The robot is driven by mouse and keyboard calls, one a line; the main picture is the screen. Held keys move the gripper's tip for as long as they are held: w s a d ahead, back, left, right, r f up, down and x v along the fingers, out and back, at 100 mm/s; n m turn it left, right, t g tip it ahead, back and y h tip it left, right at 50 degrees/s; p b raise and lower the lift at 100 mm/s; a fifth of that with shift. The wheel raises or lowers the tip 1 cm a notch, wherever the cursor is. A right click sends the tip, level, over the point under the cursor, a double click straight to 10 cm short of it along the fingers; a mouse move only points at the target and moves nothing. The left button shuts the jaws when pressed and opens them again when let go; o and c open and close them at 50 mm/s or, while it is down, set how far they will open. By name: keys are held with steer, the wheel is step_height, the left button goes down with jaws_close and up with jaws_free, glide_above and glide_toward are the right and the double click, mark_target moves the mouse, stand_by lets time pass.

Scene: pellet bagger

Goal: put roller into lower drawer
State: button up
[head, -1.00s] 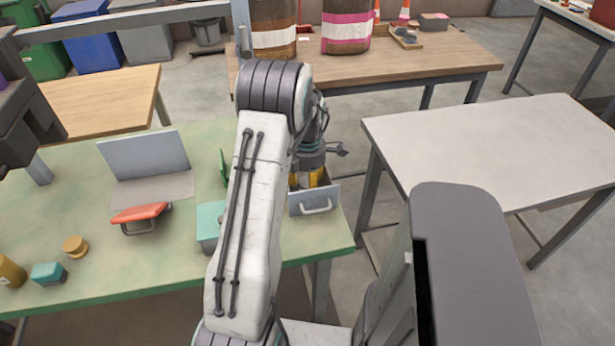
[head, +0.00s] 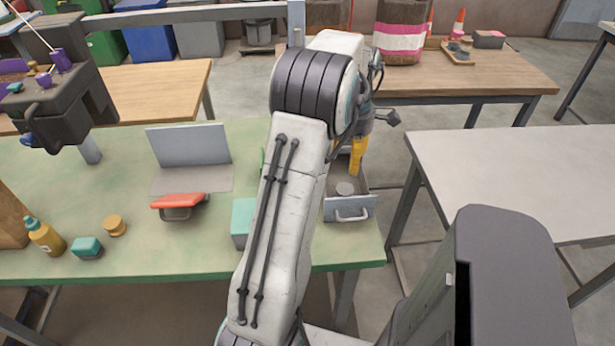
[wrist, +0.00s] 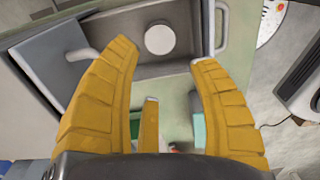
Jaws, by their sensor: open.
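The lower drawer (head: 349,208) is pulled out from its cabinet on the green table's right end. Its front with a pale handle (wrist: 221,30) also shows in the wrist view. A pale grey round piece, seemingly the roller on its end, lies on the drawer floor in the head view (head: 345,188) and wrist view (wrist: 159,39). My gripper (head: 356,170) is above the drawer, its yellow fingers spread and empty; in the wrist view (wrist: 163,54) the piece shows beyond the fingertips, apart from them. My arm hides part of the cabinet.
A teal block (head: 243,222) stands left of the drawer. A red-handled item (head: 178,202), grey hinged panel (head: 189,145), yellow bottle (head: 46,237) and small yellow cylinder (head: 114,225) are further left. A bare grey table (head: 510,175) stands to the right.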

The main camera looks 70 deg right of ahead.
steer(key=w+a+r+m+h, duration=0.1)
steer(key=w+a+r, duration=0.3)
steer(key=w+a, duration=0.6)
steer(key=w+a+r+m, duration=0.1)
steer(key=w+a+r, duration=0.2)
steer(key=w+a, duration=0.7)
steer(key=w+a+r+m+t, duration=0.1)
steer(key=w+a+t, duration=0.1)
steer(key=w+a, duration=0.6)
steer(key=s+a+f+m, duration=0.1)
steer(key=s+a, duration=0.3)
steer(key=a, duration=0.4)
steer(key=s+a+f+m+t+y, duration=0.1)
steer(key=s+a, duration=0.2)
steer(key=a, duration=0.6)
steer(key=shift+s+a+f, duration=0.15)
steer(key=shift+s+a, duration=0.15)
steer(key=shift+s, duration=0.05)
steer(key=shift+d+r, duration=0.15)
steer(key=shift+r, duration=0.1)
